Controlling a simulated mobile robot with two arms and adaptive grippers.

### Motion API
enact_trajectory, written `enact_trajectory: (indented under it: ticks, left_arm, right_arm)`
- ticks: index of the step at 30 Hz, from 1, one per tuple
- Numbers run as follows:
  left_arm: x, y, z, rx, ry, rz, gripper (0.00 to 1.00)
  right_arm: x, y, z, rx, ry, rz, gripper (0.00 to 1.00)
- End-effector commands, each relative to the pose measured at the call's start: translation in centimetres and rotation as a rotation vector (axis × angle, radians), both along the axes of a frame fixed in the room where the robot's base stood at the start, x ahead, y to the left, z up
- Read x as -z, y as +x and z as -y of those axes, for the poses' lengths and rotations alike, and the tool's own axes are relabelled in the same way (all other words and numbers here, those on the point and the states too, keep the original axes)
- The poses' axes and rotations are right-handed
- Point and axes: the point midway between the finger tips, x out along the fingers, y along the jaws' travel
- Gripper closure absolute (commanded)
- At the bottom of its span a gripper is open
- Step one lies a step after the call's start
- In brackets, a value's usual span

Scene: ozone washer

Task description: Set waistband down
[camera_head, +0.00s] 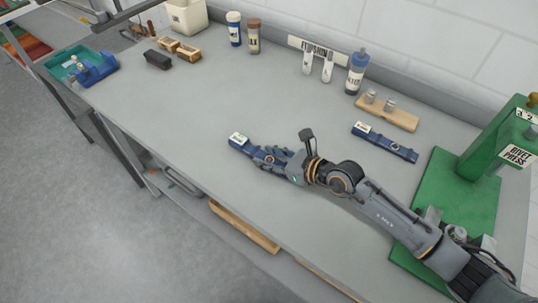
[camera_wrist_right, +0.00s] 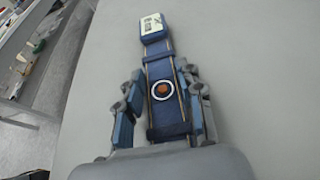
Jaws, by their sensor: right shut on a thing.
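A blue waistband (camera_head: 240,142) with a white label at its end is in my right gripper (camera_head: 272,162), near the front edge of the grey bench. In the right wrist view the waistband (camera_wrist_right: 157,55) runs lengthwise between the fingers of the gripper (camera_wrist_right: 160,110), with a round orange-centred emblem between them. The gripper is shut on it. I cannot tell whether the waistband touches the bench top. A second, similar blue band (camera_head: 385,142) lies on the bench to the right, apart from the gripper. My left gripper is not in view.
A green rivet press (camera_head: 465,185) stands at the right. A wooden block with metal cylinders (camera_head: 388,113), bottles (camera_head: 357,72) and white tubes line the back. A teal tray (camera_head: 62,66) is at the far left. The middle of the bench (camera_head: 210,95) is clear.

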Motion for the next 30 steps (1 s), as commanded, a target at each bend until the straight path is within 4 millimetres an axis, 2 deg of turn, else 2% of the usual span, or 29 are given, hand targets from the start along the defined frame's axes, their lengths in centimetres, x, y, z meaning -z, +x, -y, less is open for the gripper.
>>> enact_trajectory:
  ticks: [11, 12, 14, 15, 26, 30]
  left_arm:
    - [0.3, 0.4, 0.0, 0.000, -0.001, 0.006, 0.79]
    - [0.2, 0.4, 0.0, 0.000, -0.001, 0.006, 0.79]
    - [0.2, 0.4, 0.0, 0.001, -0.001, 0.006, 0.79]
    - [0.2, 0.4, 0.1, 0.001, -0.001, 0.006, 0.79]
    - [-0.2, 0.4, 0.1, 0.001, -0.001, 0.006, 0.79]
    - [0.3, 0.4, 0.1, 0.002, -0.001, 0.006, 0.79]
  right_arm:
    - [0.5, 0.0, 0.0, 0.000, 0.000, 0.001, 0.98]
    - [0.4, 0.0, 0.0, 0.000, -0.001, 0.001, 0.55]
    - [0.4, 0.0, 0.0, 0.000, -0.001, 0.001, 0.43]
    - [0.4, 0.0, 0.0, 0.000, -0.001, 0.001, 0.40]
    - [-0.2, -0.1, 0.1, 0.000, -0.001, 0.001, 0.40]
    - [-0.6, -1.2, 1.7, 0.001, -0.001, 0.000, 0.40]
